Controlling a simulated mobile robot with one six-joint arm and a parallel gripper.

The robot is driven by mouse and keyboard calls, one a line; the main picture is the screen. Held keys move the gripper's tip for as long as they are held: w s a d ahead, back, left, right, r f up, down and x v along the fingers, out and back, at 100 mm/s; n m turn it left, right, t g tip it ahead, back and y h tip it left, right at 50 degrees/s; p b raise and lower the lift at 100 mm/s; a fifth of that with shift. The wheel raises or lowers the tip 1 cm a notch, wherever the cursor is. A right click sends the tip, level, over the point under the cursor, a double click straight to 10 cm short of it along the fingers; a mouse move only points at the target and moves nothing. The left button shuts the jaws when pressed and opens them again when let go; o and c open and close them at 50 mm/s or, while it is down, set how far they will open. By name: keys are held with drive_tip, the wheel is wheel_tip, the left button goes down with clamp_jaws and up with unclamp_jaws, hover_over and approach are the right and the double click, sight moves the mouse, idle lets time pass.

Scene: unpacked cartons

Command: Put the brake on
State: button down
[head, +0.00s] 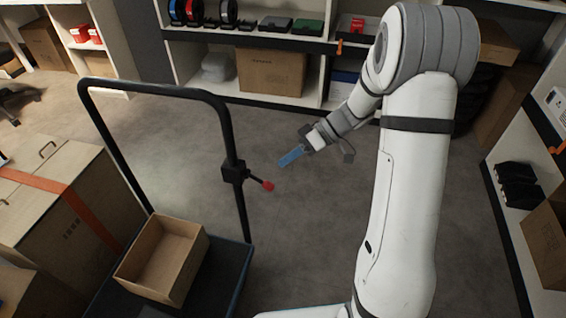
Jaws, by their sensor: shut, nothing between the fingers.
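A platform cart with a black tubular handle (216,104) stands at the left. On the handle's right post is a black clamp block (234,172) with a short lever ending in a red knob (267,185). The lever points right and slightly down from the block. My gripper (285,162) has blue fingers, which are shut and empty. It is in the air a little up and right of the red knob, apart from it. The picture is too small to show any brake marking.
An open empty carton (197,254) stands on the cart's dark deck (232,278). A large carton with an orange strap (58,180) is at the left. Shelves with spools and boxes (270,70) line the back; more shelving (512,225) is at the right. The floor (290,235) beside the cart is clear.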

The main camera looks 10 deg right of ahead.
drive_tip(key=w+d+r+p, duration=0.1)
drive_tip(key=d+r+p, duration=0.1)
drive_tip(key=d, duration=0.8)
drive_tip(key=shift+w+d+r, duration=0.2)
drive_tip(key=shift+w+d, duration=0.05)
drive_tip(key=shift+d, duration=0.15)
drive_tip(key=s+a+r+m+t+h+p, duration=0.1)
drive_tip(key=s+r+m+h+p, duration=0.2)
drive_tip(key=s+r+p, duration=0.4)
drive_tip(key=s+r+m+t+h+p, duration=0.2)
drive_tip(key=s+r+m+h+p, duration=0.2)
drive_tip(key=r, duration=1.4)
drive_tip(key=s+a+r+m+t+h+p, duration=0.1)
drive_tip(key=s+r+m+h+p, duration=0.3)
drive_tip(key=s+r+p, duration=0.6)
drive_tip(key=shift+a+r+t+p, duration=0.35)
drive_tip(key=shift+r+p, duration=0.8)
drive_tip(key=shift+p, duration=2.25)
drive_tip(key=shift+s, duration=0.1)
